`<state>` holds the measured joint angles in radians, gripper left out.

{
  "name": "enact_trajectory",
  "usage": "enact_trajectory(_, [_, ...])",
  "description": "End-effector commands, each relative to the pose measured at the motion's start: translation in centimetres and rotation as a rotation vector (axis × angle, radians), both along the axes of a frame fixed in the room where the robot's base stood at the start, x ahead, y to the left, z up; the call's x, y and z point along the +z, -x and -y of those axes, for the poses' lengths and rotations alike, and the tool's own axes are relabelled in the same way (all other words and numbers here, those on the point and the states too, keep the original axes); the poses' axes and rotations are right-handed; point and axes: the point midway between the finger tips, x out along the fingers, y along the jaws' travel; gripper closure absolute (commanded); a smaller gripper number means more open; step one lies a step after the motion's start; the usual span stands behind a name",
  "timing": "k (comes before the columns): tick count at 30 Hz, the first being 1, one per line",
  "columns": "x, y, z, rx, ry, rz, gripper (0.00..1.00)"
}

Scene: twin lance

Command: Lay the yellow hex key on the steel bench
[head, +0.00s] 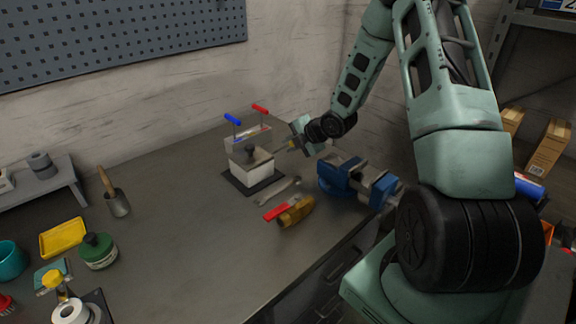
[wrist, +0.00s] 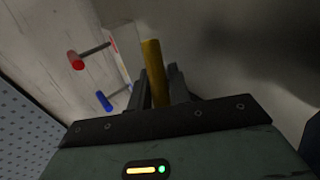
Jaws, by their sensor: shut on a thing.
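My gripper (wrist: 158,88) is shut on the yellow hex key (wrist: 152,62), whose yellow handle stands between the fingers in the wrist view. In the head view my gripper (head: 297,143) is at the back of the bench, just right of the holder (head: 250,163) with the blue and red handled keys. Only a small yellow part of the held key (head: 291,144) shows there, above the bench; its far end is hard to make out. The steel bench (head: 180,235) is the grey top.
A blue vise (head: 343,176) stands right of the holder. A wrench (head: 278,192), a red-handled tool (head: 280,210) and a yellow-brown tool (head: 296,212) lie in front. A yellow tray (head: 63,238) and green jar (head: 98,250) stand left. The middle of the bench is clear.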

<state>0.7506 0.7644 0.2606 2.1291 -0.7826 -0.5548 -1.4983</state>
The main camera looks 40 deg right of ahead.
Motion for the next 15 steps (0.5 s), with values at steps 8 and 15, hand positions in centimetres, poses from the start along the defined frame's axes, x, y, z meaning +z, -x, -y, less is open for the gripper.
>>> enact_trajectory(8, [0.09,-0.01,0.01,0.0,0.0,0.0,0.66])
enact_trajectory(15, [0.09,-0.01,0.0,0.0,0.0,0.001,0.66])
